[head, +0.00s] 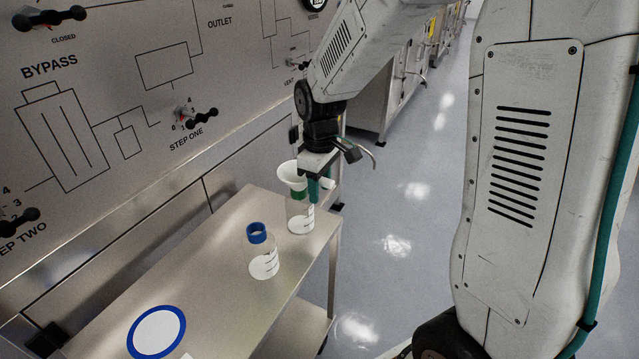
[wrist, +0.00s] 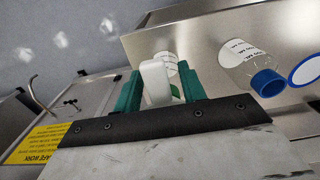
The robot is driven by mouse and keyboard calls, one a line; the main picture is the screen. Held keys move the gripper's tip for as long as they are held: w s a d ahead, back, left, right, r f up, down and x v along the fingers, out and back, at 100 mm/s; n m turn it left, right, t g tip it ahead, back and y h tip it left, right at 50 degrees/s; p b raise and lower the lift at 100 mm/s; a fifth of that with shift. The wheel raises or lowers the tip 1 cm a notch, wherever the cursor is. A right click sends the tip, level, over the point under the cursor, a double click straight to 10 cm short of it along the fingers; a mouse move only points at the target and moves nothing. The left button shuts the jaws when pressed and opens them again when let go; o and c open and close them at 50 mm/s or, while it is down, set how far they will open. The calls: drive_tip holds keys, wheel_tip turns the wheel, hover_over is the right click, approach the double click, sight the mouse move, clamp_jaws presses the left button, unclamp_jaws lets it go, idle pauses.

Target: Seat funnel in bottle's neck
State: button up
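The white funnel (head: 291,176) is upright, wide mouth up, above a clear bottle (head: 300,222) with a green collar at its neck. In the head view its cone sits right at the collar. Whether its stem is inside the neck is hidden. My gripper (head: 320,188) is beside the funnel, its teal fingers on either side of the funnel's white grip block, and looks shut on it. In the wrist view the white block fills most of the space between the fingertips (wrist: 160,80). A bit of green collar and the bottle's label show behind.
A second clear bottle with a blue collar (head: 257,234) stands nearer on the steel bench (head: 215,290). A blue-rimmed white disc (head: 156,332) lies at the bench's near end. A panel wall (head: 90,110) with knobs bounds the left. Open floor (head: 400,230) lies right.

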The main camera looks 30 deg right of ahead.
wheel_tip(320, 180, up, 8)
drive_tip(key=shift+f, duration=0.1)
idle(0.6)
idle(0.4)
drive_tip(key=s+r+m, duration=0.3)
drive_tip(key=s, duration=0.9)
drive_tip(key=s+r+m+t, duration=0.1)
drive_tip(key=s+r+m, duration=0.2)
drive_tip(key=s, duration=1)
drive_tip(key=shift+s+a+r+m, duration=0.2)
drive_tip(key=shift+m, duration=0.4)
